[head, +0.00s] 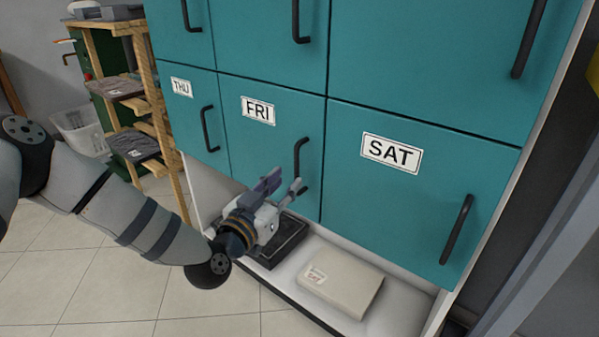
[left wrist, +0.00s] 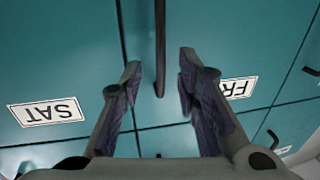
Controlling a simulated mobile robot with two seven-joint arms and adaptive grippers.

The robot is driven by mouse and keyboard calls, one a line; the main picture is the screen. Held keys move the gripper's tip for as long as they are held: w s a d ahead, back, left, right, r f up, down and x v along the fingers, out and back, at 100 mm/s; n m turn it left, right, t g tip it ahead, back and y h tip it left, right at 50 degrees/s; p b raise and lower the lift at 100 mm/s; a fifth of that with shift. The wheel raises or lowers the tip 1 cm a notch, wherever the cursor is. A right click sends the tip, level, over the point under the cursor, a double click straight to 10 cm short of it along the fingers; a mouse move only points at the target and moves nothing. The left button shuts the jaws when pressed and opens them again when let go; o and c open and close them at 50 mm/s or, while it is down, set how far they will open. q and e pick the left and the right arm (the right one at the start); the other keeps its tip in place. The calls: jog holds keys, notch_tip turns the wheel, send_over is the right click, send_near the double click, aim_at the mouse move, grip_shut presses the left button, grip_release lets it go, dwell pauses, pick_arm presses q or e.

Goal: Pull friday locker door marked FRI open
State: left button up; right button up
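The teal FRI locker door (head: 265,150) is shut, in the lower row between the THU and SAT doors. Its white FRI label (head: 258,110) is at upper left. Its dark vertical bar handle (head: 297,152) is near the door's right edge. My left gripper (head: 284,184) is open and empty, just in front of the handle's lower part. In the left wrist view, which is upside down, the handle (left wrist: 160,48) lies between the lines of the open fingertips (left wrist: 160,68). I cannot tell whether they touch it. My right gripper is not in view.
The SAT door (head: 420,190) is shut to the right, the THU door (head: 195,120) to the left. Below, a white ledge holds a SAT-marked box (head: 342,280) and a dark item (head: 275,245). A wooden shelf (head: 150,85) stands left; tiled floor (head: 90,270) is clear.

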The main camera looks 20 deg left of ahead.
aim_at(295, 172)
pick_arm(q)
jog(key=w, duration=0.4)
jog(key=w+d+b, duration=0.1)
jog(key=w, duration=0.1)
jog(key=shift+f, duration=0.1)
grip_shut()
